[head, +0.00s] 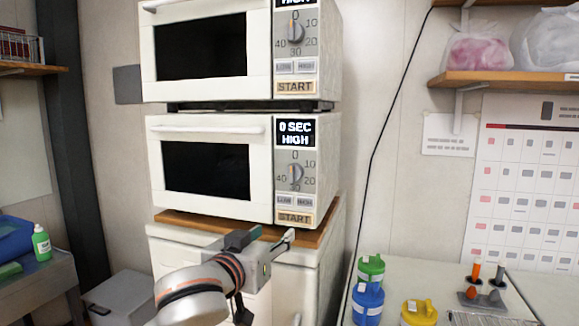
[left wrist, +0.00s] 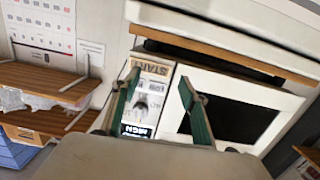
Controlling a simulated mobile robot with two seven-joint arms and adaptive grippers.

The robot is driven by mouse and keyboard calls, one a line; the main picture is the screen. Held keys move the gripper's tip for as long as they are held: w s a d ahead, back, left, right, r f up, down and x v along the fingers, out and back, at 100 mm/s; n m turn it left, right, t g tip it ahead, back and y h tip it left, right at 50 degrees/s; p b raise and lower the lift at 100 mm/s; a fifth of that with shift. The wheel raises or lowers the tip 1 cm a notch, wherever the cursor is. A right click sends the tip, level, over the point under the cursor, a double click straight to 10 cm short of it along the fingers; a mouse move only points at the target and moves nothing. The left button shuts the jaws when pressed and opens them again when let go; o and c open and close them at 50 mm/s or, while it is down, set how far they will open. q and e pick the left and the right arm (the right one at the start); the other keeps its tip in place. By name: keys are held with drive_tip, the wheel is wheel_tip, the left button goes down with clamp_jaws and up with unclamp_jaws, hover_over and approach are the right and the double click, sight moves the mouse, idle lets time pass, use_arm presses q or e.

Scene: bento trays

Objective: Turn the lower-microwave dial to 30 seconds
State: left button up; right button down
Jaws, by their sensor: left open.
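The lower microwave (head: 212,125) is white, with a dark door window and a control panel on its right. Its dial (head: 295,174) sits between the display and the buttons, with its pointer about upright near the 0 mark. The display (head: 295,132) reads "0 SEC HIGH". My left gripper (head: 272,238) is open and empty, in front of and below the panel, apart from the dial. In the left wrist view its two green-padded fingers frame the panel, which appears upside down, with the dial (left wrist: 142,104) between them. My right gripper is not in view.
An upper microwave (head: 205,48) with a similar dial stands above. The lower one rests on a wooden board (head: 190,219) over a white cabinet. A table at right holds green and blue containers (head: 368,290) and a yellow one (head: 419,312). A black cable hangs on the wall.

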use_arm(q)
drive_tip(key=t, duration=0.1)
approach(291, 173)
drive_tip(key=w, duration=0.1)
drive_tip(key=p+x, duration=0.1)
drive_tip(key=x, duration=0.7)
drive_tip(key=shift+d+p, duration=0.1)
drive_tip(key=shift+p, duration=0.3)
drive_tip(key=shift+f, duration=0.1)
drive_tip(key=c, duration=1.1)
